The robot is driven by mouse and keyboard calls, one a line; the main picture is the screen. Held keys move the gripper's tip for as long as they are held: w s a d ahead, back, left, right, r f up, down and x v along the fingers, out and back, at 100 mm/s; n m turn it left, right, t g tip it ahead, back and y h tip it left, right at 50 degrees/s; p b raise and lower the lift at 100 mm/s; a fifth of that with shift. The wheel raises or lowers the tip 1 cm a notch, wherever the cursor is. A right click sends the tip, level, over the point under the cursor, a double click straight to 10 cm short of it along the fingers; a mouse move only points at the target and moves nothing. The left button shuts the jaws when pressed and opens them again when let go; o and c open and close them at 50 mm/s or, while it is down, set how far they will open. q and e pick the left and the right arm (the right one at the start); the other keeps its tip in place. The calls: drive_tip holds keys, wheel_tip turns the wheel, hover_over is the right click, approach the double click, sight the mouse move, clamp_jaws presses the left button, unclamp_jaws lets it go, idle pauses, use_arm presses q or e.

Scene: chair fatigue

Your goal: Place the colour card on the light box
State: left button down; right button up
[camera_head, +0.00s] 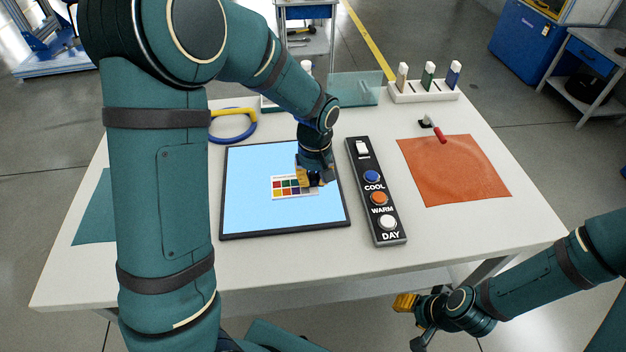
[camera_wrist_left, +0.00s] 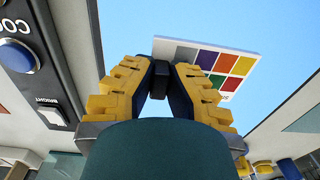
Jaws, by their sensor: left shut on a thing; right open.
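The colour card (camera_head: 292,188), white with several coloured squares, is over the lit pale blue surface of the light box (camera_head: 245,205). My left gripper (camera_head: 312,180) is shut on the card's edge near its upper right corner. In the left wrist view the yellow-padded fingers (camera_wrist_left: 160,85) close toward the card (camera_wrist_left: 215,68), and the blue panel (camera_wrist_left: 282,50) lies behind it. I cannot tell whether the card touches the panel. My right gripper (camera_head: 412,318) is open and empty, low in front of the table.
A control strip (camera_head: 365,195) with COOL, WARM and DAY buttons lies right of the light box. An orange cloth (camera_head: 452,175), a red-handled tool (camera_head: 437,132) and a rack of bottles (camera_head: 425,92) are further right. A blue and yellow ring (camera_head: 232,125) lies behind the box.

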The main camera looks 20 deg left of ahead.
use_arm(q)
drive_tip(key=shift+f, duration=0.2)
drive_tip(key=c, duration=1.4)
unclamp_jaws()
drive_tip(key=shift+f, duration=0.1)
drive_tip(key=shift+o, duration=1.3)
drive_tip(key=shift+r, duration=0.6)
wheel_tip(320, 180, up, 11)
drive_tip(key=p, duration=0.3)
drive_tip(key=shift+d, duration=0.15)
drive_tip(key=shift+w+r, duration=0.1)
drive_tip(key=shift+r, duration=0.05)
